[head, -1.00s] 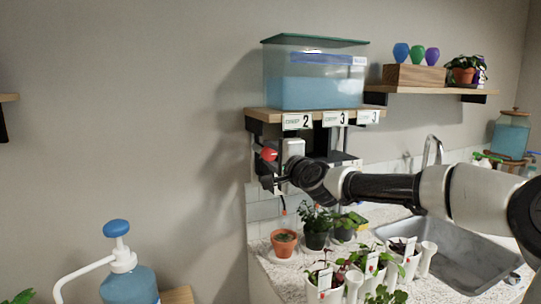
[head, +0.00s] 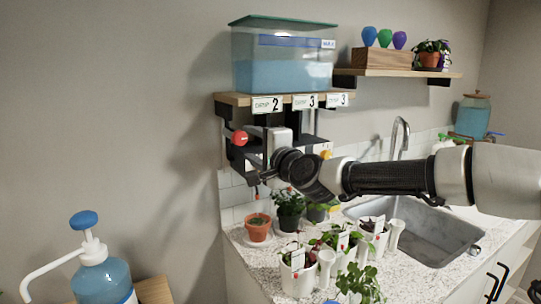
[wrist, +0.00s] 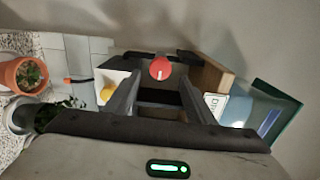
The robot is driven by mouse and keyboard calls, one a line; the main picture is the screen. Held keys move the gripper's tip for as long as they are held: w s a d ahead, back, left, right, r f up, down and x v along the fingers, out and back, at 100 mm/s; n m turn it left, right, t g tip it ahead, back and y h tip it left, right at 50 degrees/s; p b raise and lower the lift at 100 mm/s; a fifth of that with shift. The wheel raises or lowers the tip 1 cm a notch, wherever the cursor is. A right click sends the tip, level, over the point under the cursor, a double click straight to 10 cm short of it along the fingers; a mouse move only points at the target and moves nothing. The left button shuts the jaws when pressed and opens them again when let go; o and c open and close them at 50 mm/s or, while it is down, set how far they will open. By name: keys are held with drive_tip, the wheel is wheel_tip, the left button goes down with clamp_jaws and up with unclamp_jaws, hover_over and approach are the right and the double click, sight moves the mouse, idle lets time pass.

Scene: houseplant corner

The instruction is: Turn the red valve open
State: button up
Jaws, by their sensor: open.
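The red valve (head: 239,138) is a round red knob under the left end of the wooden shelf that holds the water tank. In the wrist view its red face (wrist: 160,68) shows between and just beyond the fingertips, with a pale mark on its lower part. My gripper (wrist: 160,82) is open, with one dark finger on each side of the knob's line. I see no finger closed on the knob; whether either touches it I cannot tell. In the head view my gripper (head: 250,160) is below and right of the knob, its fingers partly hidden among dark brackets.
The tank (head: 283,65) of blue water stands on the shelf (head: 232,100) above. A yellow-orange knob (head: 326,154) is to the right, also in the wrist view (wrist: 107,93). Potted plants (head: 258,226) crowd the counter below, beside a sink (head: 430,235). The wall at left is bare.

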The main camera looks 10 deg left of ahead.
drive_tip(key=p+v, duration=0.1)
drive_tip(key=v, duration=0.9)
drive_tip(key=shift+s, duration=0.15)
